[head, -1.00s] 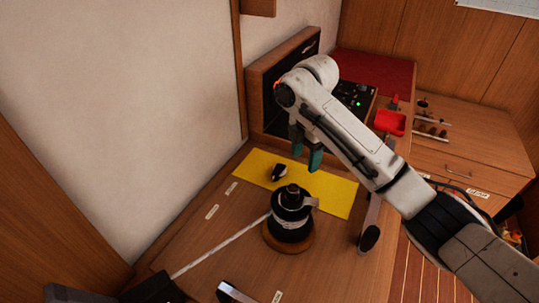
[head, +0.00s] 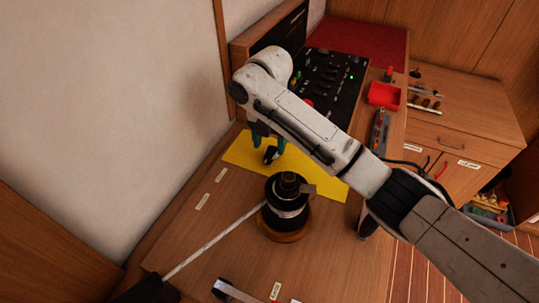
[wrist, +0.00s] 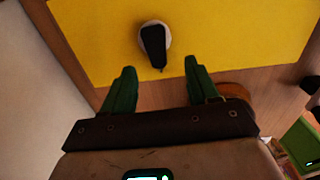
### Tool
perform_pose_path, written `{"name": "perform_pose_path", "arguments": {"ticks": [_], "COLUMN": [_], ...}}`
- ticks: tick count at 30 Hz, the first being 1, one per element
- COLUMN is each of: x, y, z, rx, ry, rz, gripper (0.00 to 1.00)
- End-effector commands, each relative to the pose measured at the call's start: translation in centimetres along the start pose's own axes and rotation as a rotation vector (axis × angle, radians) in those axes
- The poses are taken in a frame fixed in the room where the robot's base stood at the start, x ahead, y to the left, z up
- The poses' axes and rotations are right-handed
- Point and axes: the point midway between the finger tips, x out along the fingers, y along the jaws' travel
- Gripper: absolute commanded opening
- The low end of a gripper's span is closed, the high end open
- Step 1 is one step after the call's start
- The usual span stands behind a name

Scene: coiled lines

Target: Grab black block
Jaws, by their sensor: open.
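The black block (head: 270,156) lies on the yellow mat (head: 325,182), near the mat's left part. In the wrist view, it is a dark tapered piece (wrist: 154,45) with a pale rounded part around its far end. My gripper (head: 267,145) has green fingers and is open and empty. In the head view, the fingers hang around the block's image, partly overlapping it. In the wrist view, the block sits beyond the fingertips (wrist: 160,67), slightly left of the middle of the gap. I see no contact.
A black drum (head: 288,210) on a round wooden base stands on the table just in front of the mat, with a rope (head: 215,240) running left. A control panel (head: 325,82) rises behind. A wall borders the left side.

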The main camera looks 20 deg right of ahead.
Motion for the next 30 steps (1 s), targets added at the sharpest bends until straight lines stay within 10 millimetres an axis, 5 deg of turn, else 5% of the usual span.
{"name": "perform_pose_path", "arguments": {"ticks": [9, 18, 30], "x": [4.1, 4.6, 4.5], "y": [0.2, 0.3, 0.3], "z": [-0.2, -0.2, -0.2], "rx": [0.001, 0.0, 0.0], "ry": [0.001, 0.0, 0.0], "rz": [-0.001, 0.0, 0.0], "gripper": [0.59, 0.59, 0.21]}}
